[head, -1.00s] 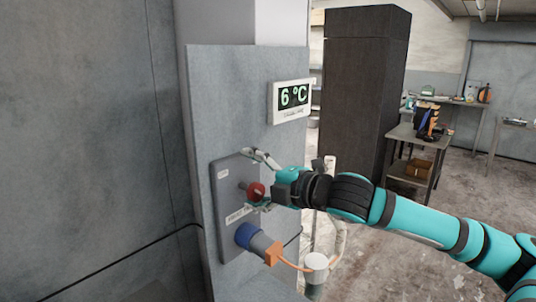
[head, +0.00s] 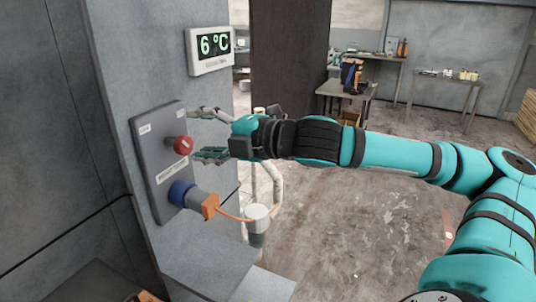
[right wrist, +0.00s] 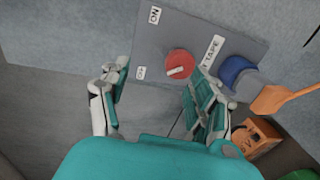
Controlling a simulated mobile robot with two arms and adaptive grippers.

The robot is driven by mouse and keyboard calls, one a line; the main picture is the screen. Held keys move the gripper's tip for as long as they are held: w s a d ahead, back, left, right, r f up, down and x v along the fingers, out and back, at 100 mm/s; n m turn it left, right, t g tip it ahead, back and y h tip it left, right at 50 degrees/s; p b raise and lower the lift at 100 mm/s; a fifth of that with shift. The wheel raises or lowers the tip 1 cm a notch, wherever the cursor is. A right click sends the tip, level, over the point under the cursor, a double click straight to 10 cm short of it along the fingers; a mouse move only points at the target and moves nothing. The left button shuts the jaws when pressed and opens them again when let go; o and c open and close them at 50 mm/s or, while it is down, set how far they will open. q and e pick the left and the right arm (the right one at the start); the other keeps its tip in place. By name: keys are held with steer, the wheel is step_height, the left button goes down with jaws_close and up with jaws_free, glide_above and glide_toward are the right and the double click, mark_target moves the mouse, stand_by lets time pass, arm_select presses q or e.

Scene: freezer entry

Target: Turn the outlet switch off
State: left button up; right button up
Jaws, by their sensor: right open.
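The outlet switch is a red round knob (head: 183,145) on a grey panel (head: 150,187) fixed to the wall post. In the right wrist view the knob (right wrist: 178,64) shows a pale mark on its face, with an ON label (right wrist: 154,15) and what looks like an OFF label (right wrist: 140,73) on the panel. My right gripper (head: 198,134) is open and empty just in front of the knob, one finger above and one below. In the right wrist view its fingers (right wrist: 156,76) stand apart on either side, short of the knob. My left gripper is not in view.
A blue plug (head: 182,194) with an orange end (head: 209,206) and cable sits below the knob, close to the lower finger. A 6 °C display (head: 209,50) hangs above. A pale pipe (head: 258,215) stands right of the post.

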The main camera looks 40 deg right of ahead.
steer(key=f+b+v, duration=0.2)
steer(key=b+v, duration=0.1)
steer(key=v, duration=1)
steer(key=shift+s+b, duration=0.3)
steer(key=shift+b, duration=0.1)
stand_by(0.4)
steer(key=shift+w, duration=0.1)
steer(key=shift+c, duration=0.2)
